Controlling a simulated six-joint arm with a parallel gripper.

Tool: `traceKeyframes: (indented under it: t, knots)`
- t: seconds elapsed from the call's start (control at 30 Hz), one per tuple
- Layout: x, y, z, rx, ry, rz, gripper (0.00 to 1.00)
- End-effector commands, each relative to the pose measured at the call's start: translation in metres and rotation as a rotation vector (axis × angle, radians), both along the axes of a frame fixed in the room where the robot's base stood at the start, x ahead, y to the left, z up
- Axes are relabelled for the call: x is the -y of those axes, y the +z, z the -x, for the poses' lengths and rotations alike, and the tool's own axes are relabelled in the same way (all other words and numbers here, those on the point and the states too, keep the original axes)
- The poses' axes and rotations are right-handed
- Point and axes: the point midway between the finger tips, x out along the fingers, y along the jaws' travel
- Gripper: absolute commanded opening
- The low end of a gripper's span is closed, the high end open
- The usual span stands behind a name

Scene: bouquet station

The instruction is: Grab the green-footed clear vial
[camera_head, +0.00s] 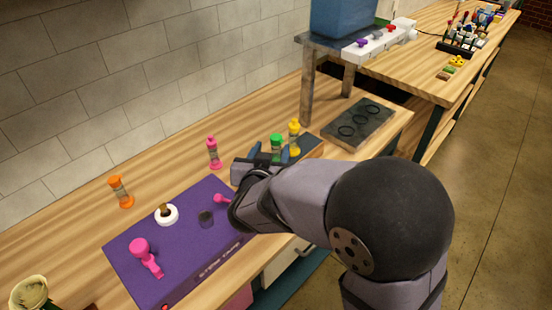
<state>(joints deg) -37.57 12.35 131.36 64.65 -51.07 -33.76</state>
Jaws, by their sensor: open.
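A vial with green parts (277,141) stands on the wooden counter, just behind my gripper in the picture. Its upper part is green; its lower part is partly hidden by my gripper, so I cannot make out its foot. My gripper (267,155) is open, its fingers spread in front of the vial's lower part. I cannot tell from this view whether the vial is between the fingers or only beyond them.
A yellow vial (294,132) stands close right of the green one, a pink vial (213,152) to its left, an orange vial (120,191) farther left. A dark plate (358,124) lies right.

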Motion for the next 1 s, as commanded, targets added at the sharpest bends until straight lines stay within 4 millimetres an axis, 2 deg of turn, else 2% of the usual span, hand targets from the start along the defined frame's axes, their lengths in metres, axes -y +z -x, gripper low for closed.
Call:
traceKeyframes:
  t: [0.23, 0.5, 0.7, 1.0]
  knots:
    - [0.002, 0.002, -0.001, 0.013, -0.02, 0.012, 0.47]
    - [0.006, -0.004, -0.019, 0.012, -0.019, 0.012, 0.47]
    - [0.006, -0.005, -0.022, 0.012, -0.019, 0.01, 0.47]
    - [0.011, -0.016, -0.05, 0.012, -0.02, 0.012, 0.47]
